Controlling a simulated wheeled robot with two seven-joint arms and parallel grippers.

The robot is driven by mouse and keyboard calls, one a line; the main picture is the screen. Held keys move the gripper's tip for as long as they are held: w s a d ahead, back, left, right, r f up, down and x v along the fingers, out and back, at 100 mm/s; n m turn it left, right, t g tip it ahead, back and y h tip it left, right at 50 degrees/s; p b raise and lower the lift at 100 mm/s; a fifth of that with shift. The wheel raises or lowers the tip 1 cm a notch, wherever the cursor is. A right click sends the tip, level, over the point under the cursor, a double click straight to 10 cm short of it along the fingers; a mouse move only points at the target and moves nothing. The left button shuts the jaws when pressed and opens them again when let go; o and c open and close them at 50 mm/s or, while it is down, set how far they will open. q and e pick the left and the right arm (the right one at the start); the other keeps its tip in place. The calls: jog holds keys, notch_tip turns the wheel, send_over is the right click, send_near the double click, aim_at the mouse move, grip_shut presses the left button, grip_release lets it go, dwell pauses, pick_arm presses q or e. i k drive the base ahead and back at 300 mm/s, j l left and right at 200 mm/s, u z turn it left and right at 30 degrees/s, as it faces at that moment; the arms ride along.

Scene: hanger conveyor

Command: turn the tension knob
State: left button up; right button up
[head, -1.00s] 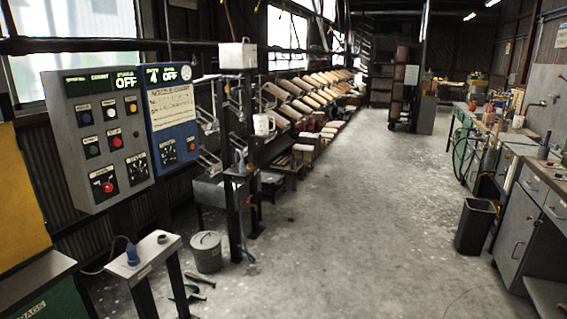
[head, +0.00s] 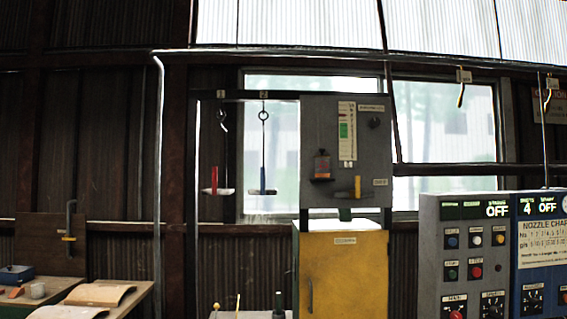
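A grey upright panel (head: 343,160) stands in the middle of the head view, above a yellow cabinet. A small round dark knob (head: 374,123) sits at its upper right, under a small label too small to read. I cannot tell whether this is the tension knob. A vertical gauge (head: 347,131) with a green band is left of the knob. Below are a small dark-and-red container (head: 322,164) on a ledge and a yellow-handled part (head: 347,194). Other knobs show on the control panel (head: 465,250) at the right. Neither of my grippers is in view.
The yellow cabinet (head: 341,275) stands under the grey panel. Two hanging pieces, one red (head: 214,181) and one blue (head: 262,183), hang left of it. A blue panel (head: 540,255) is at far right. A bench with a curved tan piece (head: 98,294) is at lower left.

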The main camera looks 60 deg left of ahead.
aim_at(374, 122)
jog(key=u, duration=1.85)
